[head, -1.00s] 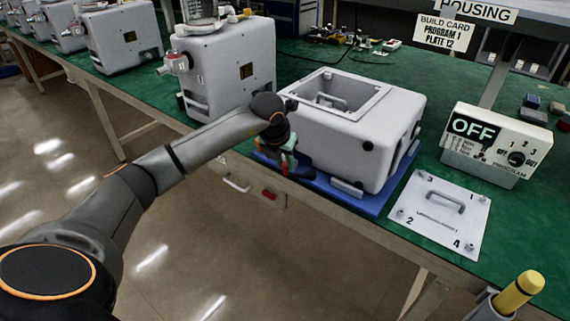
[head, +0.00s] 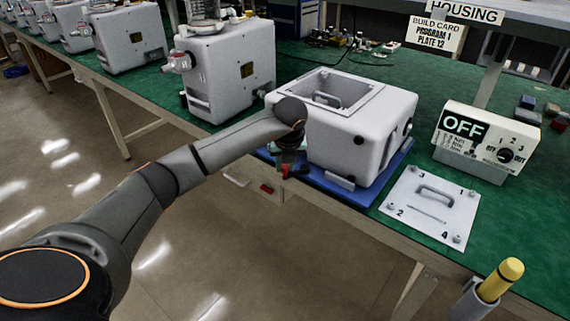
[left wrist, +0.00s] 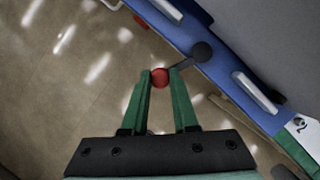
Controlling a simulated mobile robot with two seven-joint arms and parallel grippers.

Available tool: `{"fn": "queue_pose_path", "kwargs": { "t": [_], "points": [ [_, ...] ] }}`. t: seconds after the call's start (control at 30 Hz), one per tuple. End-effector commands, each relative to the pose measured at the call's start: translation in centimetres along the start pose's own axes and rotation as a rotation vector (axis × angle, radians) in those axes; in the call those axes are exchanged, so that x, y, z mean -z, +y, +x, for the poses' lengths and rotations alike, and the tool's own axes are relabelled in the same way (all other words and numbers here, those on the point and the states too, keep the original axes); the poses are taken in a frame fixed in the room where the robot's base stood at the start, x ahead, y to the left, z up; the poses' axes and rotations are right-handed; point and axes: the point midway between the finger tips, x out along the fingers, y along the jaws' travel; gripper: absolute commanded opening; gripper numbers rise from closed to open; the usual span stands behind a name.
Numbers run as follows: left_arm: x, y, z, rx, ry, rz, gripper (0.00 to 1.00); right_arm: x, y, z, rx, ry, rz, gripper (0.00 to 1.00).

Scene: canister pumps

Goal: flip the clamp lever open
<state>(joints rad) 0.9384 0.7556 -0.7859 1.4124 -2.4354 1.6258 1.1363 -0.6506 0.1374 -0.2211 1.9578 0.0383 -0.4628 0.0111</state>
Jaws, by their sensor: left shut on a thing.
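The clamp lever (left wrist: 184,65) is a thin dark rod with a red ball knob (left wrist: 159,77) at one end and a round black pivot (left wrist: 202,52) at the other, by the blue base plate's edge. My left gripper (left wrist: 160,80) is shut on the red knob, its green fingertips on either side of it. In the head view my left gripper (head: 287,171) is low at the front left corner of the white open-topped housing (head: 341,146), beside the blue base plate (head: 349,197). The lever is mostly hidden there by my wrist. My right gripper is not in view.
A flat plate with a handle (head: 432,207) lies right of the housing. A control box (head: 486,140) reads OFF. A yellow-topped tool (head: 501,279) stands in a holder at the bench edge. A finished pump (head: 220,75) stands left of the housing.

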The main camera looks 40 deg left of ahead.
Motion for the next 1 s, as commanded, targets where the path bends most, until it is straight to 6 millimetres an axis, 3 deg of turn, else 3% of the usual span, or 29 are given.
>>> {"fn": "queue_pose_path", "kwargs": {
  "t": [0.6, 0.63, 0.7, 1.0],
  "points": [
    [-0.12, -0.07, -0.12, -0.015, -0.002, -0.042, 0.0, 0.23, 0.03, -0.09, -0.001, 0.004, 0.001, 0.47],
    [-0.12, -0.07, -0.12, -0.015, -0.002, -0.041, 0.29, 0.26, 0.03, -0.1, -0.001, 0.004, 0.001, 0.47],
    [-0.11, -0.07, -0.11, -0.015, -0.002, -0.041, 0.37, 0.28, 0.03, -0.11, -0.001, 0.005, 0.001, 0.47],
    [-0.05, -0.06, -0.19, -0.015, -0.001, -0.039, 0.4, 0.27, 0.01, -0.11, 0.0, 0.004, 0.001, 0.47]
  ]
}}
